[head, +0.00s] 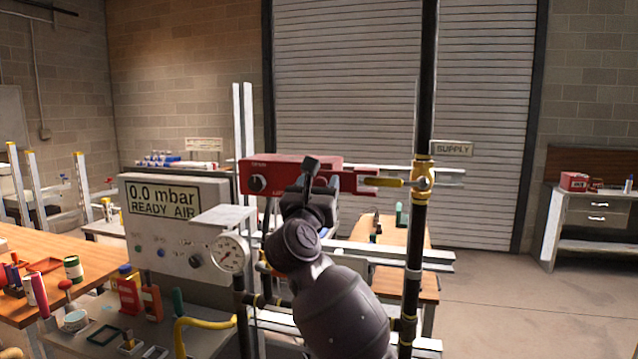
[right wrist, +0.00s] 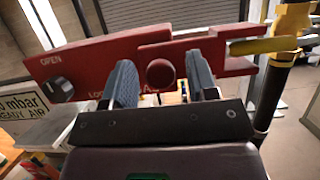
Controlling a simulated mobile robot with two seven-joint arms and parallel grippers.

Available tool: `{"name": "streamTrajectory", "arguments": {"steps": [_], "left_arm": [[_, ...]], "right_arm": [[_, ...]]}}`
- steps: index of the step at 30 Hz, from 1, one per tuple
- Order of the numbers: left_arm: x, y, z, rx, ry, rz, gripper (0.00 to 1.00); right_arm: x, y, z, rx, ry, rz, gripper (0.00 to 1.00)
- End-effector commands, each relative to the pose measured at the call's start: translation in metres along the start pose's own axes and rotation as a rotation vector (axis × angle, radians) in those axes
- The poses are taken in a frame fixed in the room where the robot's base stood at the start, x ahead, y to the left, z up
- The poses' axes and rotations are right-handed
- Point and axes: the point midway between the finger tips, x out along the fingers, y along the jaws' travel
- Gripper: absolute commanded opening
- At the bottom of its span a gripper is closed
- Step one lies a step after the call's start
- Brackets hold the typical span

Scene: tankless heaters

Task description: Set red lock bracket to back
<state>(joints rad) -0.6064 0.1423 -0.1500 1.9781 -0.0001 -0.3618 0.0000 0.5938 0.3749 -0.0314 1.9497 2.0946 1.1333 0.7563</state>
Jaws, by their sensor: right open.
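The red lock bracket (head: 283,166) is a long red bar on the heater rig, left of the black vertical pipe. In the right wrist view the bracket (right wrist: 110,52) carries the word OPEN, a partly hidden lock label and a black dial (right wrist: 57,89). A round red knob (right wrist: 160,73) projects from its middle. My right gripper (head: 312,172) is in front of the bracket. In the right wrist view its open fingers (right wrist: 159,80) stand on either side of the red knob, with gaps visible. Contact with the bracket cannot be told. My left gripper is not in view.
A yellow valve handle (head: 385,182) lies beside the bracket's right end at the pipe, below a SUPPLY sign (head: 453,149). A control panel (head: 170,235) reading 0.0 mbar READY AIR and a pressure gauge (head: 230,253) stand to the left. Open floor lies at right.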

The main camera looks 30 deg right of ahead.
Motion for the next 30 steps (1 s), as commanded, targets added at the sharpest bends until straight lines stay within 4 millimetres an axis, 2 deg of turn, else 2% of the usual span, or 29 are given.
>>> {"name": "streamTrajectory", "arguments": {"steps": [9, 19, 25, 30], "left_arm": [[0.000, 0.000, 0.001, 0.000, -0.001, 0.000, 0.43], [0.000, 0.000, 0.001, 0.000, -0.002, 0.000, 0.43], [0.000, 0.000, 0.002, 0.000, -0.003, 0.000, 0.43], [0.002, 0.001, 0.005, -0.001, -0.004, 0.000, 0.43]], "right_arm": [[0.002, 0.000, 0.000, 0.000, 0.000, 0.000, 0.52], [0.001, 0.000, 0.000, 0.000, 0.000, 0.000, 0.01], [0.001, 0.003, 0.000, 0.001, 0.001, 0.000, 0.00], [0.002, 0.024, -0.002, 0.003, 0.004, -0.001, 0.00]]}}
